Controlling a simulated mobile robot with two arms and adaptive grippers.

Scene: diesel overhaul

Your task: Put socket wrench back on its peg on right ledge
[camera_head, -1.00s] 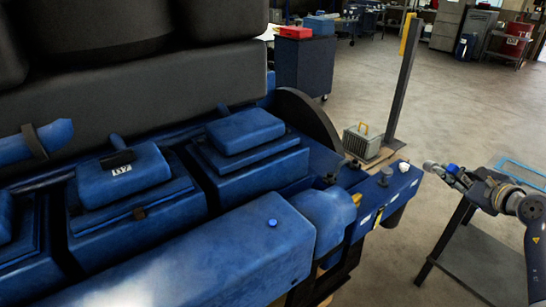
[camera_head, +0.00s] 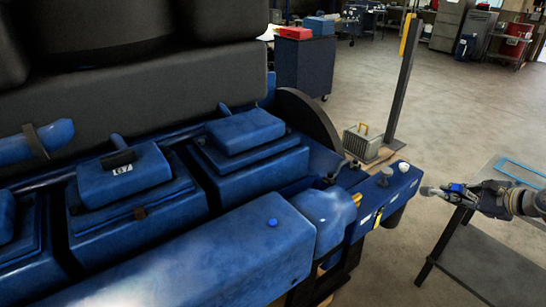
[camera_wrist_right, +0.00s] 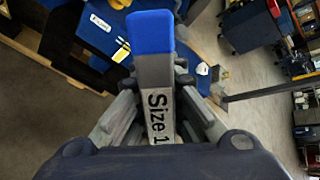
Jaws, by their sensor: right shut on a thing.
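My right gripper (camera_head: 472,190) is shut on the socket wrench, at the right of the head view. The wrench's grey end (camera_head: 430,191) points left, toward the ledge. In the right wrist view the wrench (camera_wrist_right: 154,75) rises between the fingers, with a blue end, a grey body and a "Size 1" label. The right ledge (camera_head: 405,182) is the blue shelf at the engine's right end. It bears a dark grey knob-like peg (camera_head: 385,175) and a white-topped one (camera_head: 403,167). The wrench is apart from the ledge, to its right. My left gripper is not in view.
A grey table (camera_head: 492,262) with a blue frame (camera_head: 522,170) stands below my right arm. Open floor lies between ledge and table.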

